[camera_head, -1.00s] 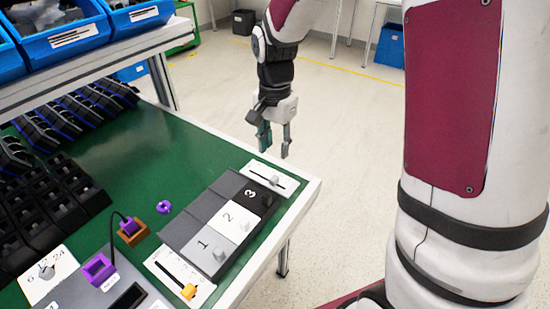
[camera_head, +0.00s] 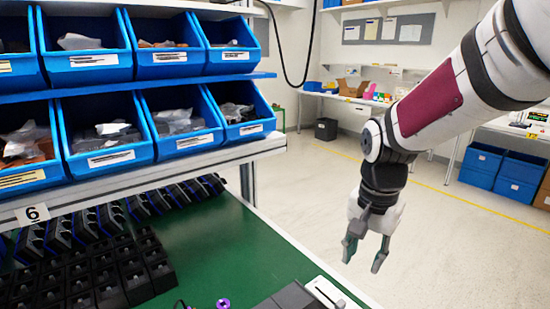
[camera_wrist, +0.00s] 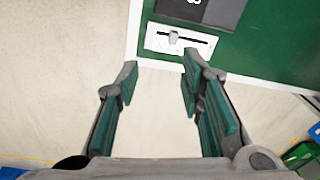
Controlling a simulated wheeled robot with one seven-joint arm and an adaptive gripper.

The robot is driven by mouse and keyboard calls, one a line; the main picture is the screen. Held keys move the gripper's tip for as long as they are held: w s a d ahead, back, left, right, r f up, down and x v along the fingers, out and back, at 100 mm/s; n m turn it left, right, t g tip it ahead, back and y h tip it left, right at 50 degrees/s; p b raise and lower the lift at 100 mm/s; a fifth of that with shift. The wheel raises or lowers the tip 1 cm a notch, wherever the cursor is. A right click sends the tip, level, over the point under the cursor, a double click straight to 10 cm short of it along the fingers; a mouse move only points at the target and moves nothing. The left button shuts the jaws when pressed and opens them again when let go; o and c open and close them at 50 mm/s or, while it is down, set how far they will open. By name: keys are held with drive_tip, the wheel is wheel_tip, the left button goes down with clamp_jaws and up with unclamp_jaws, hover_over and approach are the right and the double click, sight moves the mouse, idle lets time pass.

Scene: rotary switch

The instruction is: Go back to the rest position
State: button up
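My gripper (camera_head: 364,252) hangs in the air to the right of the green workbench (camera_head: 240,245) in the head view, pointing down. Its two fingers are spread apart with nothing between them. In the wrist view my gripper (camera_wrist: 158,80) also shows open, over pale floor just off the bench edge. A white slider panel (camera_wrist: 180,42) with a grey knob lies on the bench beyond the fingertips. The panel also shows at the bottom of the head view (camera_head: 327,291). A rotary switch is not visible now.
Blue bins (camera_head: 100,130) fill two shelves above the bench at the left. Dark devices (camera_head: 75,265) stand on the bench below. A purple part (camera_head: 223,303) shows at the lower edge. Open floor (camera_head: 310,200) lies right of the bench, with blue crates (camera_head: 500,175) farther back.

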drive_tip(key=s+r+n+t+p, duration=0.1)
drive_tip(key=s+r+n, duration=0.1)
drive_tip(key=s+r, duration=0.2)
drive_tip(key=s+r+n+t+p, duration=0.1)
drive_tip(key=s+r, duration=0.4)
drive_tip(key=s, duration=0.6)
drive_tip(key=s+r+n+t+p, duration=0.1)
drive_tip(key=s+r+n+p, duration=0.2)
drive_tip(key=s, duration=0.4)
drive_tip(key=shift+s+d+r+n, duration=0.2)
drive_tip(key=shift+d+r+n, duration=0.25)
drive_tip(key=shift+r+n, duration=0.55)
drive_tip(key=shift+f, duration=0.25)
